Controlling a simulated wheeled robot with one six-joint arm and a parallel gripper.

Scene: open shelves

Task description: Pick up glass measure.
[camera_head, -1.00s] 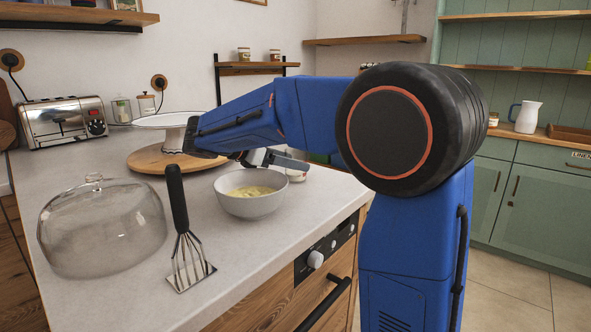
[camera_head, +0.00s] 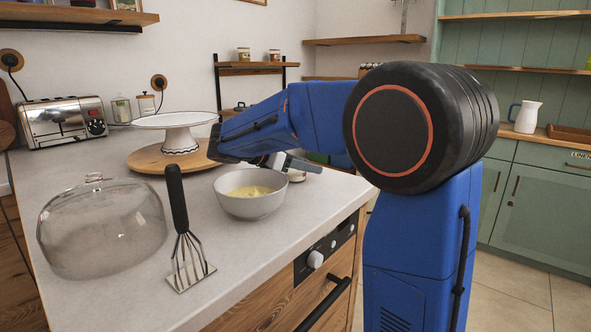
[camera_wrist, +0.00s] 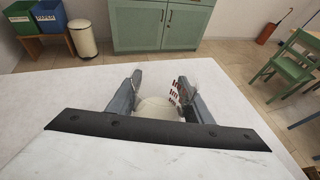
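The glass measure (camera_wrist: 174,92) shows in the wrist view as clear glass with red markings and something pale and round low in it. It lies between the two fingers of my gripper (camera_wrist: 160,80), close to the right finger. The fingers stand well apart, and I see no clear grip on the glass. In the head view my gripper (camera_head: 290,162) is just behind the grey bowl, over the counter's right edge. A small whitish part of a vessel (camera_head: 297,174) shows beneath it; the rest is hidden.
The grey bowl (camera_head: 249,203) with yellow food stands in front of my gripper. A masher (camera_head: 185,235) and glass dome (camera_head: 100,228) are at the left front. A white cake stand (camera_head: 178,139) on a round board is behind. Floor lies beyond the counter edge.

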